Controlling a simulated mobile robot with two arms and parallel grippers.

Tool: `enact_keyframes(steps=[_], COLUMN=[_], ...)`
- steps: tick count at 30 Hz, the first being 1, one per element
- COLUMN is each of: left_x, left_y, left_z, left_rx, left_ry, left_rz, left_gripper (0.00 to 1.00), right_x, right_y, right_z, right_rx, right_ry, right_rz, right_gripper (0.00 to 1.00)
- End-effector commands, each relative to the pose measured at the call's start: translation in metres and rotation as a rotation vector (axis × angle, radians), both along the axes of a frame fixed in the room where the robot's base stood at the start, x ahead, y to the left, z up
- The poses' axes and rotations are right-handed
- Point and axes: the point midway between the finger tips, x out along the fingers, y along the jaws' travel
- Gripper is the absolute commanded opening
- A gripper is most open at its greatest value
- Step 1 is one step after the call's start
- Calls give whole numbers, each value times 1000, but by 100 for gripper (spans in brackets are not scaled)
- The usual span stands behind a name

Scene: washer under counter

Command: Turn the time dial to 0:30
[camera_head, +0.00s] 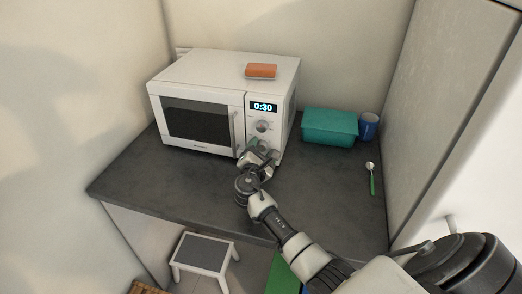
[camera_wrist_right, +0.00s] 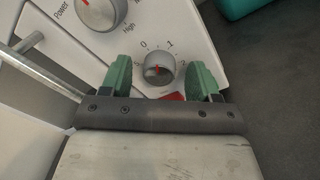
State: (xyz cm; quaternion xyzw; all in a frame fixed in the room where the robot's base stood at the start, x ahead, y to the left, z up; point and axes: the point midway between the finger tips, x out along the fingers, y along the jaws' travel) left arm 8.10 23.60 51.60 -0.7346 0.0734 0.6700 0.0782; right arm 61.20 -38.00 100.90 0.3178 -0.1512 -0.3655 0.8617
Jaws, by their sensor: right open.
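A white microwave (camera_head: 185,78) stands on the dark counter, and its display (camera_head: 264,106) reads 0:30. The time dial (camera_wrist_right: 159,68) is the lower, smaller grey knob, marked 0, 1 and 2 around it. Its red pointer is near the top, between 0 and 1. My right gripper (camera_wrist_right: 159,78) is open, with one green finger on each side of the time dial; I cannot tell whether they touch it. In the head view my right gripper (camera_head: 259,150) hides the time dial. The power dial (camera_head: 262,126) is above it. My left gripper is not in view.
An orange item (camera_head: 261,71) lies on top of the microwave. A teal box (camera_head: 330,126), a blue cup (camera_head: 368,126) and a green-handled spoon (camera_head: 371,178) are on the counter to the right. The door handle (camera_wrist_right: 50,66) is left of the gripper. A step stool (camera_head: 203,249) stands below.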

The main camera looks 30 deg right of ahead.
Motion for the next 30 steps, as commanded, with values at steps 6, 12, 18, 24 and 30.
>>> enact_keyframes(steps=[6, 12, 18, 24, 30], left_x=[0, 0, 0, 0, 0], left_y=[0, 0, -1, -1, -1], left_z=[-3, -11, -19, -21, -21], left_rx=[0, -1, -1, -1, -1], left_ry=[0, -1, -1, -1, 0], left_rz=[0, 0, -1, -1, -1], left_gripper=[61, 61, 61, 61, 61], right_x=[-9, -37, -62, -73, -75], right_y=[10, 39, 65, 78, 79], right_z=[-2, -5, -5, -4, -3], right_rx=[1, 3, 3, 1, 0], right_ry=[0, -1, 1, 0, 0], right_rz=[1, 3, 1, 1, 0], right_gripper=[61, 61, 61, 61, 61])
